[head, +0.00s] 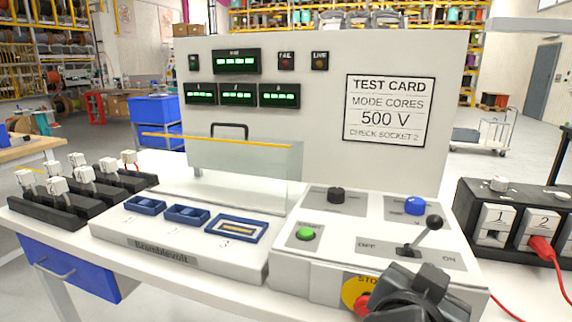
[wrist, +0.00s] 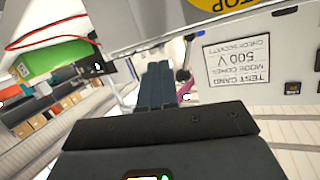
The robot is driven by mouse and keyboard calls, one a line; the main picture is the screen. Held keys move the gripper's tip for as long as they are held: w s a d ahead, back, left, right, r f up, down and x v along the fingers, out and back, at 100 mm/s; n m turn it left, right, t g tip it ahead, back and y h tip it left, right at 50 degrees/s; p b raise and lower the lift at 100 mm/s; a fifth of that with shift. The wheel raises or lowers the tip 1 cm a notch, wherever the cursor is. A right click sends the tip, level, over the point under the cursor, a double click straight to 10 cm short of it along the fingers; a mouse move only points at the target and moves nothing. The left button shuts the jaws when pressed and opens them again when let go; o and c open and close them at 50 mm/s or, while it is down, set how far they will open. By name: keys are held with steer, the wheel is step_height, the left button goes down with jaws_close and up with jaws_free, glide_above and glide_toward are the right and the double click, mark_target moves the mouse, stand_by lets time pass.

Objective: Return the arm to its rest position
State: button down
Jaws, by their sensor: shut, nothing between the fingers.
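My gripper (head: 432,280) shows dark at the bottom right of the head view, in front of the test bench's front edge. It partly hides the yellow STOP plate (head: 357,295) and its red button. In the wrist view my gripper's fingers (wrist: 160,72) are together and hold nothing. That view is upside down, with the STOP plate (wrist: 222,4) at its top edge and the test card (wrist: 238,57) to the right of the fingers. Most of my arm is out of view.
The lever switch (head: 432,225), green button (head: 306,234) and blue knob (head: 414,206) stand close behind my gripper. A dark socket box (head: 470,208) with a red plug (head: 541,247) and cable is at right. A clear guard (head: 240,172) stands over the bench's left part.

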steer(key=s+f+n+t+y+p, duration=0.1)
steer(key=s+f+n+t+y, duration=0.1)
steer(key=s+f+n+y, duration=1.05)
steer(key=s+d+r+m+h, duration=0.1)
steer(key=s, duration=1)
steer(key=s+r+m+t+h, duration=0.1)
steer(key=s+m+h, duration=0.1)
steer(key=s, duration=1)
steer(key=shift+d+r+p, duration=0.4)
steer(key=shift+p, duration=0.05)
